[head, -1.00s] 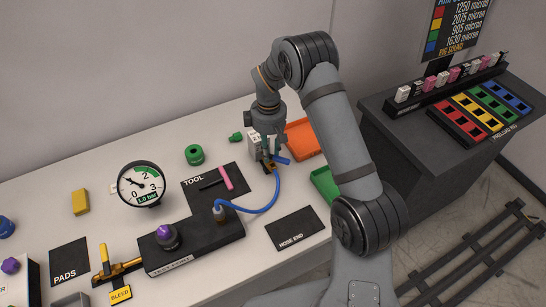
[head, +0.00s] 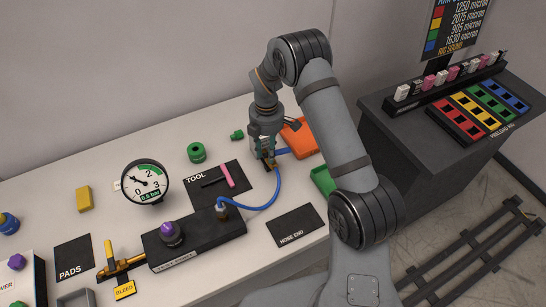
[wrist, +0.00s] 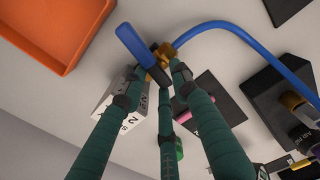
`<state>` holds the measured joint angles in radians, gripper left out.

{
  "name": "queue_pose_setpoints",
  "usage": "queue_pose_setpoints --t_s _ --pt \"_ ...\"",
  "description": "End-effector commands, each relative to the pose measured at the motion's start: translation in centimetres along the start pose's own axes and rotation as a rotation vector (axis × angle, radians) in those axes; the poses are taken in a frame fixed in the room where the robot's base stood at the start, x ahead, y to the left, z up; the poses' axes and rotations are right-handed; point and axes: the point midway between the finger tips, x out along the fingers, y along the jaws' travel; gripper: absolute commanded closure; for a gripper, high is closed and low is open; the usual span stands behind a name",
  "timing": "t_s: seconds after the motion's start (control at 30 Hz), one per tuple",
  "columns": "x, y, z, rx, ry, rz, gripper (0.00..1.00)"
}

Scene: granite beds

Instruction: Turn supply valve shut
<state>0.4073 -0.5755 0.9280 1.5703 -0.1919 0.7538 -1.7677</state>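The supply valve seems to be the brass fitting (wrist: 160,62) with a blue lever (wrist: 133,45) at the end of the blue hose. In the head view the lever (head: 284,152) points right from under my gripper. My gripper (head: 265,157) is low over the bench at this valve. In the wrist view its dark green fingers (wrist: 158,82) come down around the lever's base and the brass fitting. One fingertip is left of the base, the others right and below. Whether they clamp it I cannot tell. A white block (wrist: 122,103) with N2 lettering stands beside the fitting, partly hidden by a finger.
An orange tray (head: 313,143) lies just right of the valve, and a green tray (head: 322,182) nearer. The blue hose (head: 272,198) loops to the black test-point block (head: 198,242). The pressure gauge (head: 146,182) stands left. The hose-end mat (head: 295,226) is empty.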

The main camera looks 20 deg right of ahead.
Motion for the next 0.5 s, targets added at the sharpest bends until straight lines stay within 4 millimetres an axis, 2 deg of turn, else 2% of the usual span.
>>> queue_pose_setpoints --t_s 0.27,0.5 --pt "-0.3 0.1 0.3 0.003 -0.002 0.003 0.73" --pt "-2.1 0.1 0.3 0.003 -0.002 0.004 0.73"
